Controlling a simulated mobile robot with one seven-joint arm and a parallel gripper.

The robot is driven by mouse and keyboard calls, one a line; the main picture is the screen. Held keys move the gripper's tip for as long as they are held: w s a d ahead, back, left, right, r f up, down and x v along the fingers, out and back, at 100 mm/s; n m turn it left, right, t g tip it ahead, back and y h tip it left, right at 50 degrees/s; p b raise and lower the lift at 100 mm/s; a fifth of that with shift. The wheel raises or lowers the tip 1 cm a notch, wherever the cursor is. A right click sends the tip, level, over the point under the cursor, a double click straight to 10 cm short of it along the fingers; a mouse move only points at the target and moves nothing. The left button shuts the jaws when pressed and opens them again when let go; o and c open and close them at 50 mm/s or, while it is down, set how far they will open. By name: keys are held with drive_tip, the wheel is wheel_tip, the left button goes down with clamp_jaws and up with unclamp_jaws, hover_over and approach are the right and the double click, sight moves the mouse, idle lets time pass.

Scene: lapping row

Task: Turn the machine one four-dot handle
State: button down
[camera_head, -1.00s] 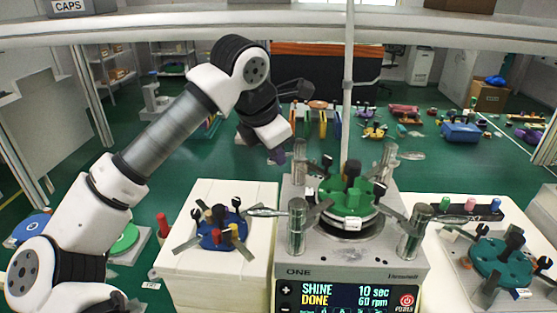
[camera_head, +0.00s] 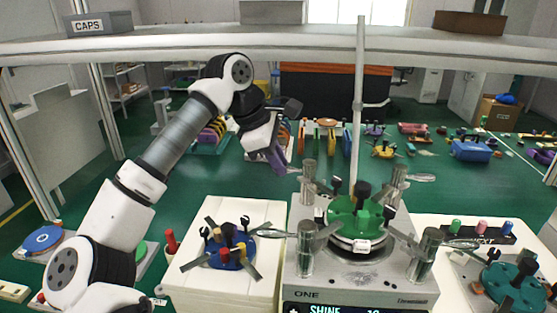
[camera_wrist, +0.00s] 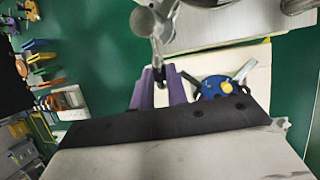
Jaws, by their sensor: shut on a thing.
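The machine (camera_head: 370,285), marked ONE, stands at centre right with a green round plate (camera_head: 345,222) on top and metal posts with levers around it. My gripper (camera_head: 277,160) has purple fingers and is beside the machine's back-left post (camera_head: 308,182). In the wrist view my gripper (camera_wrist: 159,92) is shut on the end of a metal lever (camera_wrist: 157,50), which runs down from a post at the top. No dot marks are readable on the handles, so I cannot tell which one has four. The fingers partly hide the lever's end.
A white stand (camera_head: 215,285) left of the machine carries a blue plate (camera_head: 232,252) with several arms. A thin upright pole (camera_head: 358,110) rises behind the green plate. A shelf (camera_head: 200,43) crosses above. A teal plate (camera_head: 512,283) lies at right.

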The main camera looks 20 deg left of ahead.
idle(0.4)
drive_tip(key=c, duration=1.4)
unclamp_jaws()
drive_tip(key=b+v, duration=0.1)
drive_tip(key=v, duration=1.3)
drive_tip(key=shift+w+b, duration=0.1)
drive_tip(key=shift+b, duration=0.25)
